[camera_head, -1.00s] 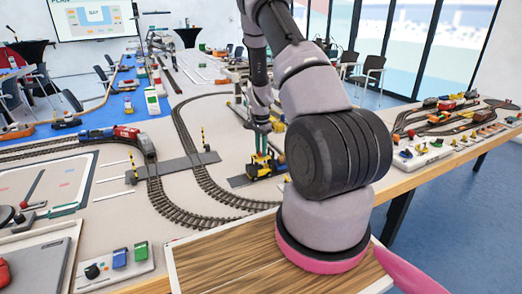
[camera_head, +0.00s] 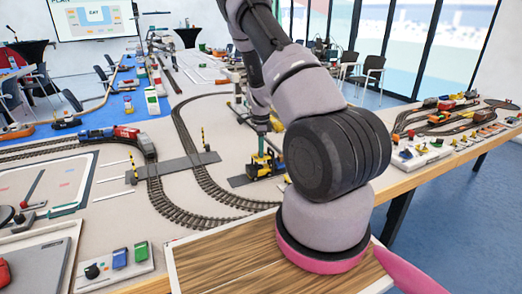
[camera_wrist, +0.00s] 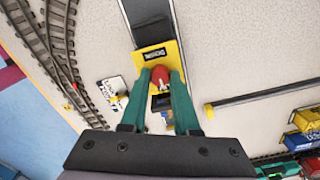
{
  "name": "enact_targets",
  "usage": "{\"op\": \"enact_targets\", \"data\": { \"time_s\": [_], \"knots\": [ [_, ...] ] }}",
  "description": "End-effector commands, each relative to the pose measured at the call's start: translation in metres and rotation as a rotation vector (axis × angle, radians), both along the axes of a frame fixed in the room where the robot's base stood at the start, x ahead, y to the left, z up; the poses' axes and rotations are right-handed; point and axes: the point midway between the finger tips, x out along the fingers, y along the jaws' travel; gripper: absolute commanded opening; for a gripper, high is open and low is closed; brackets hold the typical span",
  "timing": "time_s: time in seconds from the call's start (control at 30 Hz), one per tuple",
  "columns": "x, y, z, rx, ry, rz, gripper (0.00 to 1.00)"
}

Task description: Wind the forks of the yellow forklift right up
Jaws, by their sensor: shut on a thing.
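The yellow forklift (camera_head: 262,168) stands on a dark grey strip, just left of my arm in the head view. In the wrist view the forklift's yellow body (camera_wrist: 149,60), with a small black label, lies just beyond my fingertips. My gripper (camera_wrist: 163,74) points down at the forklift from above. Its two green fingers are shut on a red knob (camera_wrist: 161,76) on top of the forklift. My gripper (camera_head: 260,142) also shows small in the head view, over the forklift. The forks are too small and too hidden to judge their height.
Curved train track (camera_head: 180,205) runs left of the forklift and also shows in the wrist view (camera_wrist: 60,40). A dark bar (camera_wrist: 260,97) lies to the right there, with yellow and blue containers (camera_wrist: 305,130) beyond it. A small white sign (camera_wrist: 111,90) stands to the left.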

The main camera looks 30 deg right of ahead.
Motion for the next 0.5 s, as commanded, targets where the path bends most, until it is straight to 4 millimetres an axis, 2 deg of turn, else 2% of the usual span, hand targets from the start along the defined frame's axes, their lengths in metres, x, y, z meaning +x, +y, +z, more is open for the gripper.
{"op": "enact_targets", "data": {
  "time_s": [0.5],
  "knots": [
    [-0.0003, -0.0002, -0.0004, 0.000, 0.001, -0.037, 0.00]
  ]
}}
